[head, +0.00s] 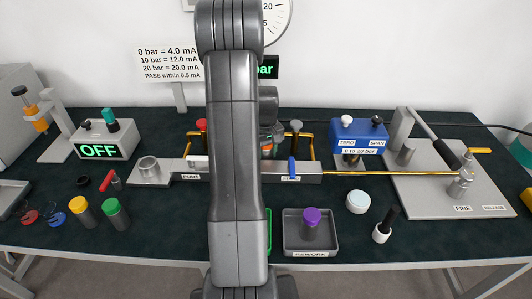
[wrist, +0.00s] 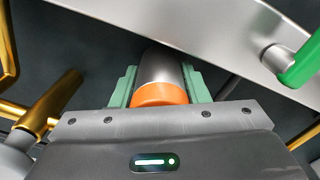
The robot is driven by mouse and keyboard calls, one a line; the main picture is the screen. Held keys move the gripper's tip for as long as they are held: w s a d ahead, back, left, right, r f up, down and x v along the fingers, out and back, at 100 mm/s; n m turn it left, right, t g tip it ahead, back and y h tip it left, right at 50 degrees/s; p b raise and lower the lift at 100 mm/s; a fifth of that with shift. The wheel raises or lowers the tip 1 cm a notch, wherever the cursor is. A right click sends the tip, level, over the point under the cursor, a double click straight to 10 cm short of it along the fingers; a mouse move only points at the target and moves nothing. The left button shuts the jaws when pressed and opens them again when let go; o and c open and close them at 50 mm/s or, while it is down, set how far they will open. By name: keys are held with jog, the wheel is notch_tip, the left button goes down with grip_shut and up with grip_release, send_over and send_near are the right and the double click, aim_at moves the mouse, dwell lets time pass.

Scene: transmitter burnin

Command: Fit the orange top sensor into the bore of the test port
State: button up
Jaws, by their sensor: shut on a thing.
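The orange top sensor (wrist: 160,92) has an orange cap and a grey metal body. In the wrist view my gripper (wrist: 160,82) is shut on it, with a mint-green finger on each side. In the head view a bit of its orange (head: 267,147) shows beside my arm, above the bench's middle; my arm hides most of the gripper. A PORT label (head: 190,177) marks the left end of a grey metal bar (head: 305,178). An open metal ring (head: 149,165) stands on a plate at that end, apart from the sensor. The inside of the bore cannot be made out.
Brass pipes (wrist: 45,108) and a green lever (wrist: 302,64) lie near my gripper. A blue lever (head: 292,168) is on the bar. A purple top sensor (head: 312,222) stands in the rework tray (head: 331,245). Yellow (head: 80,210) and green (head: 114,211) top sensors stand front left.

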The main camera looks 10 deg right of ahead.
jog(key=o, duration=1.3)
jog(key=shift+f, duration=0.1)
